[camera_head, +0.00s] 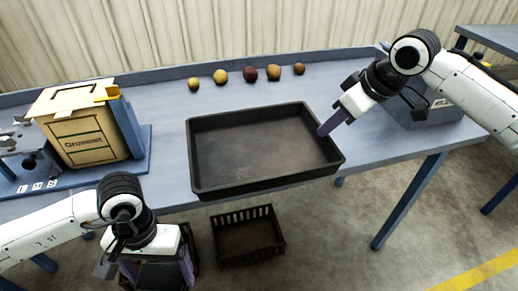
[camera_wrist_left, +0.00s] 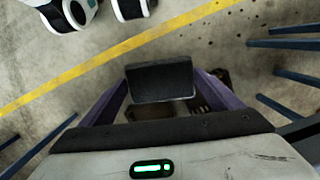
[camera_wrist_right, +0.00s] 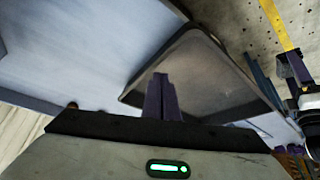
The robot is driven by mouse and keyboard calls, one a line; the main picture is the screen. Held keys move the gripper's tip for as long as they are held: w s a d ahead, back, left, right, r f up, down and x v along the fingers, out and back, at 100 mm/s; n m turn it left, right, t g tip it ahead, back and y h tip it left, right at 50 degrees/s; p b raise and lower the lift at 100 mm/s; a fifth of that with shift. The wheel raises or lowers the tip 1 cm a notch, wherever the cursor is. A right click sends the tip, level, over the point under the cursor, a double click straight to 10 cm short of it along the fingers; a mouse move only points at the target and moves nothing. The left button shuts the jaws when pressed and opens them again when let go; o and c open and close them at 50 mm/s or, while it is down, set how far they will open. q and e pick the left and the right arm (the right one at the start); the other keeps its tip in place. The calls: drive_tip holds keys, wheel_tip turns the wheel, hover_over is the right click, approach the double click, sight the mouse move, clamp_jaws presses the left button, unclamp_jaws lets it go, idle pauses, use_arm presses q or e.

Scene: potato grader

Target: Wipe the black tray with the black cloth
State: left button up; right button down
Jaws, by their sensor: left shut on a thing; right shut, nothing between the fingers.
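The black tray (camera_head: 205,186) lies on the blue-grey table. Its dark floor looks brownish and dull and holds no objects. My left gripper (camera_head: 158,272) is in front of the table at the lower left, away from the tray. It is shut on the black cloth (camera_wrist_left: 160,82), a dark rectangular pad between the purple fingers; the cloth (camera_head: 158,278) is partly hidden in the head view. My right gripper (camera_head: 328,127) is shut and empty at the tray's right rim. In the right wrist view its fingertips (camera_wrist_right: 162,80) overlap the tray (camera_wrist_right: 205,38); contact is unclear.
Several potatoes (camera_head: 250,74) stand in a row behind the tray. A cardboard box (camera_head: 92,137) stands on a blue stand at the left, beside a scale-like device (camera_head: 28,155). A black slatted crate (camera_head: 248,236) is on the floor below the table.

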drive_tip(key=shift+f, duration=0.3)
use_arm(q)
drive_tip(key=shift+r, duration=0.1)
use_arm(e)
drive_tip(key=shift+r, duration=0.1)
use_arm(q)
wheel_tip(320, 180, up, 7)
drive_tip(key=p, duration=0.7)
use_arm(e)
wheel_tip(320, 180, up, 6)
drive_tip(key=shift+f, duration=0.1)
